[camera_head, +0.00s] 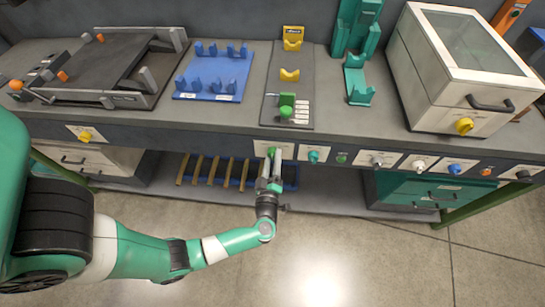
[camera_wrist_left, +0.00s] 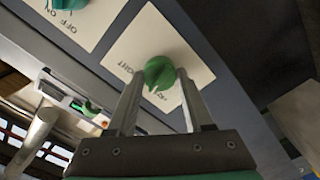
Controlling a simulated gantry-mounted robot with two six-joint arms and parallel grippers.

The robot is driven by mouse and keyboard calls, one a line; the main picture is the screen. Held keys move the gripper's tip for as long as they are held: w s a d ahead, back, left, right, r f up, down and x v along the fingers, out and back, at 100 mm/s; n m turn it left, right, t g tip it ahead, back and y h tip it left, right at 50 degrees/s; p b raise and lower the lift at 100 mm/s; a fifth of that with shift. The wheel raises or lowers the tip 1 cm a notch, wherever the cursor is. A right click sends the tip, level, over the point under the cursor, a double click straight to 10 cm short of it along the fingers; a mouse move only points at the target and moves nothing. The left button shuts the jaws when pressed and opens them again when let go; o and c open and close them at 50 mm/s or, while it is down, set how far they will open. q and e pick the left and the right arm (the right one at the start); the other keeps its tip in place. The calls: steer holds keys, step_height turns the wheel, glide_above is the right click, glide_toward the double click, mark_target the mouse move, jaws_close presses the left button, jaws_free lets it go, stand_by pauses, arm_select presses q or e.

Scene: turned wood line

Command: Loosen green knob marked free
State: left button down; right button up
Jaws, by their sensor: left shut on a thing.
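The green knob (camera_head: 271,151) sits on a pale label plate on the bench's front panel, just left of a teal knob (camera_head: 313,156). In the left wrist view the green knob (camera_wrist_left: 160,72) is between my fingertips, in front of its plate (camera_wrist_left: 150,35), whose print is upside down and partly hidden. My left gripper (camera_head: 270,168) reaches up to it from below and is shut on it; the gripper also shows in the wrist view (camera_wrist_left: 160,85). The knob's pointer tip points down in that view. My right gripper is not in view.
More knobs line the panel to the right, including a blue knob (camera_head: 454,168). A yellow knob (camera_head: 85,136) is at the left. A white lidded box (camera_head: 430,75) and blue rack (camera_head: 213,72) stand on the bench. Wooden bars (camera_head: 215,170) lie on the lower shelf. The floor in front is clear.

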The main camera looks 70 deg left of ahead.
arm_select(q)
steer(key=n, duration=0.2)
steer(key=shift+n, duration=0.4)
steer(key=shift+f+n, duration=0.1)
steer(key=shift+n, duration=1.8)
steer(key=shift+c, duration=1.5)
jaws_free()
steer(key=p+v, duration=0.2)
steer(key=v, duration=0.9)
steer(key=shift+s+d, duration=0.2)
steer(key=shift+d, duration=0.1)
